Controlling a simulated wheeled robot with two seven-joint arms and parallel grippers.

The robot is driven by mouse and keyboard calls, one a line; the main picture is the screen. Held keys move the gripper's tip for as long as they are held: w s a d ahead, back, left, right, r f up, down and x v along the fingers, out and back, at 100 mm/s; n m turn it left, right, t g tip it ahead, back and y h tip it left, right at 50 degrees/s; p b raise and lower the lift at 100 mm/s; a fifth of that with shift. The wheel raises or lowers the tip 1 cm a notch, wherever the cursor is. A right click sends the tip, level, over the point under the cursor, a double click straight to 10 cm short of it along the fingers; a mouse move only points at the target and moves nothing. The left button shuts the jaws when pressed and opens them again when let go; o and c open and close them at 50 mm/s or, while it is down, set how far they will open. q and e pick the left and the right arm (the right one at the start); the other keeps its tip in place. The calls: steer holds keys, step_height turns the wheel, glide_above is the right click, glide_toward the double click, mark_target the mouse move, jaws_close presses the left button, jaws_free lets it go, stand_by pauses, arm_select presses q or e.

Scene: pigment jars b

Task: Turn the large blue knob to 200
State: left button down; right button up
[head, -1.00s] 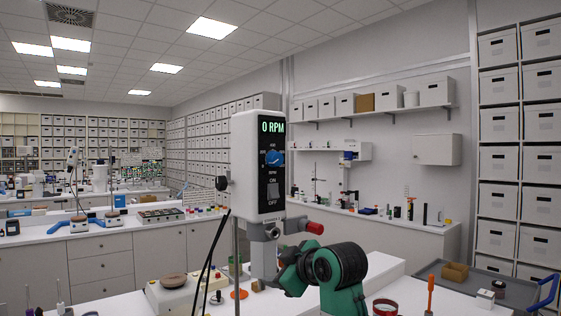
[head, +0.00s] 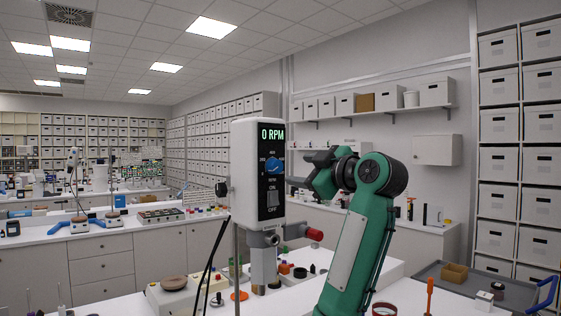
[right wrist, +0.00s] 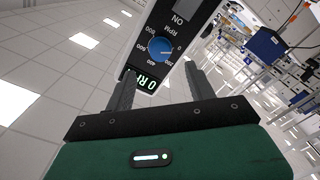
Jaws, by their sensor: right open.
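The large blue knob (head: 273,166) is on the dark front panel of a white overhead stirrer (head: 246,170). Its green display (head: 272,134) reads 0 RPM. My right gripper (head: 297,157) is raised just right of the panel at about knob height. Its two open fingers (right wrist: 158,78) point toward the panel, with the knob ahead between them, apart from it. My left gripper is not in view.
An ON/OFF switch (head: 273,199) is below the knob. A red-ended part (head: 315,234) sticks out right beneath the stirrer. A dark cable hangs at its left. A grey tray (head: 432,271) and an orange-handled tool (head: 429,293) are on the bench at right.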

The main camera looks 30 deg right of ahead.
mark_target(279, 168)
steer(key=w+p, duration=0.1)
steer(key=w, duration=0.1)
steer(key=w+p, duration=0.1)
steer(key=w, duration=0.2)
steer(key=w+p, duration=0.1)
steer(key=w, duration=0.1)
steer(key=shift+w+a+r, duration=0.15)
steer(key=shift+w+a, duration=0.15)
steer(key=shift+a, duration=0.05)
steer(key=shift+w+p, duration=0.4)
steer(key=shift+w, duration=0.15)
steer(key=c, duration=1)
steer(key=shift+f, duration=0.2)
